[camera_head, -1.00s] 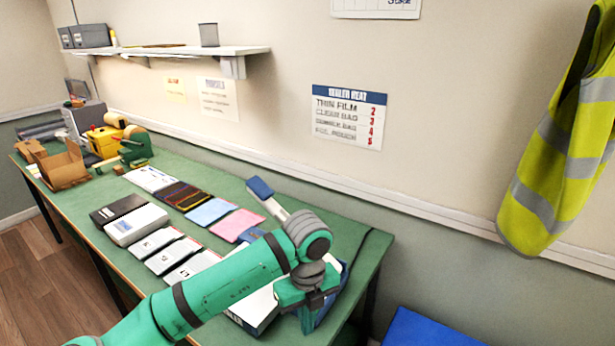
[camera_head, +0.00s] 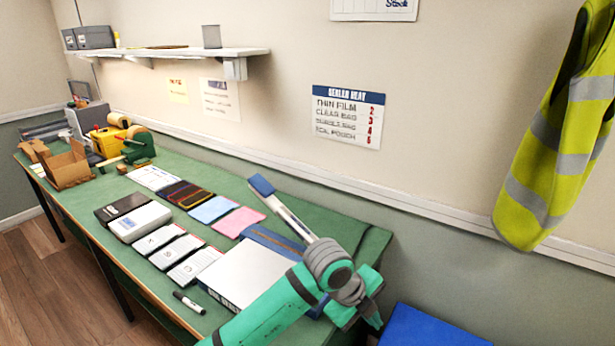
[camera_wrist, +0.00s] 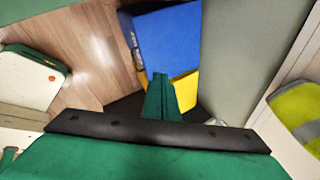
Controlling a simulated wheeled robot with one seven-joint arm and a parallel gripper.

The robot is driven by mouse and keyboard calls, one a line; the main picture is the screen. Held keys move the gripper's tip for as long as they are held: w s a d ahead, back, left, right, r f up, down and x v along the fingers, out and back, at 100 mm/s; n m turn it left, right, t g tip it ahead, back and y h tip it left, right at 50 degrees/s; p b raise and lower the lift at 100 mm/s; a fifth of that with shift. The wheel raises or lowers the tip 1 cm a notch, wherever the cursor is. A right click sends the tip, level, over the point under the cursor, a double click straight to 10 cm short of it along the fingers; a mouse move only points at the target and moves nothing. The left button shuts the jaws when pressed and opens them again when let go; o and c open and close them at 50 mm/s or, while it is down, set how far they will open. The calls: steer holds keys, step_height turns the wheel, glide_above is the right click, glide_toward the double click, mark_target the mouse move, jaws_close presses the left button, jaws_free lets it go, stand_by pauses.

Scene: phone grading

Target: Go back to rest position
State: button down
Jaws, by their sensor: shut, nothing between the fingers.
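A hi-vis vest (camera_head: 550,150) hangs at right. A blue surface (camera_head: 430,328) is below the bench's right end.

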steer(key=d+r+n+t+h, duration=0.2)
steer(key=d+n+h, duration=0.2)
steer(key=d, duration=0.3)
steer(key=d+r+n+t+h, duration=0.3)
steer(key=d+h, duration=0.1)
steer(key=d, duration=0.3)
steer(key=s+a+f+n+t+y, duration=1)
steer(key=s+a+f+n, duration=0.55)
steer(key=n, duration=0.65)
steer(key=s+a+f+y, duration=0.1)
steer(key=s+a, duration=0.5)
steer(key=s, duration=0.4)
steer(key=s+a+f+g+y, duration=0.1)
steer(key=s+a+y, duration=0.1)
steer(key=s+a, duration=0.5)
steer(key=s, duration=0.4)
steer(key=shift+a+f, duration=0.3)
